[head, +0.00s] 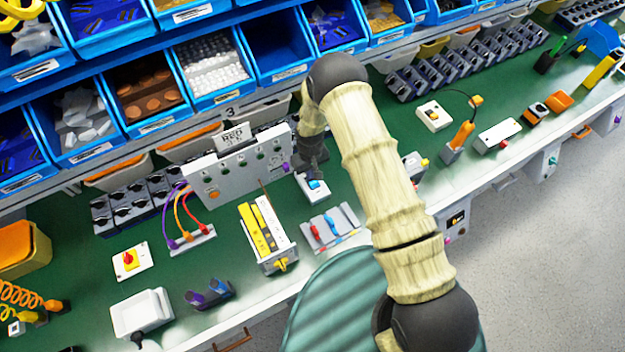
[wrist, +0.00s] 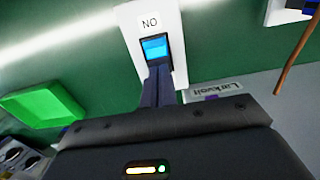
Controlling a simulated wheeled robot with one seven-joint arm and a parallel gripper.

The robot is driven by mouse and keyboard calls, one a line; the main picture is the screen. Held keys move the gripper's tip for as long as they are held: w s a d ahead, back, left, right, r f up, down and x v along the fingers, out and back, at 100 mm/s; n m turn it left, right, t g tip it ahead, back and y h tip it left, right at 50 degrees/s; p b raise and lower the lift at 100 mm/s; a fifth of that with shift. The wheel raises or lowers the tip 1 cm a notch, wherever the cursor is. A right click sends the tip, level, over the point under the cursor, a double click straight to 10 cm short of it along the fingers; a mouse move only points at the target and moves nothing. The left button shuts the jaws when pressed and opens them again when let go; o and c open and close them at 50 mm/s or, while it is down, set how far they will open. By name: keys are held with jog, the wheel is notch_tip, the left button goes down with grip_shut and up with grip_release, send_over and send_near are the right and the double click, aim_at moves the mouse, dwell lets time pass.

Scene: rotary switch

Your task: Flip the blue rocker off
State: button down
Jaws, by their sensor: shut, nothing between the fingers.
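The blue rocker (wrist: 155,48) sits in a dark frame on a white switch plate (wrist: 172,22) in the wrist view. The plate carries lettering that reads "NO" beside the rocker. In the head view the blue rocker (head: 316,185) shows on its white plate (head: 314,196) on the green bench, just below the end of my arm. My gripper (wrist: 156,72) is shut and empty, its fingertips at the lower edge of the rocker in the wrist view. I cannot tell whether the tips touch it. In the head view my gripper (head: 313,168) is dark and partly blurred above the plate.
A grey test panel (head: 240,165) stands left of my gripper. A tray with red and blue levers (head: 330,230) lies in front of the plate, and a yellow-and-white block (head: 265,235) to its left. Blue bins (head: 210,70) line the back.

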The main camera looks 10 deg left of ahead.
jog(key=shift+f+b, duration=0.3)
jog(key=shift+f, duration=0.05)
jog(key=shift+r, duration=0.1)
jog(key=shift+r+p, duration=1.8)
jog(key=shift+r, duration=1.65)
jog(key=shift+r, duration=0.1)
jog(key=s+d+r+m+t+b, duration=0.1)
jog(key=d+r+m+b, duration=0.2)
jog(key=d+r, duration=1.15)
jog(key=s+d+r+m+b, duration=0.1)
jog(key=s+d+r+m, duration=0.1)
jog(key=s+d+r, duration=0.3)
jog(key=s+d+r+m+t+b, duration=0.1)
jog(key=s+d+r+m, duration=0.1)
jog(key=s+d+r, duration=0.3)
jog(key=s+r, duration=0.1)
jog(key=s, duration=0.3)
jog(key=shift+s+t+b, duration=0.3)
jog(key=shift+s+b, duration=0.05)
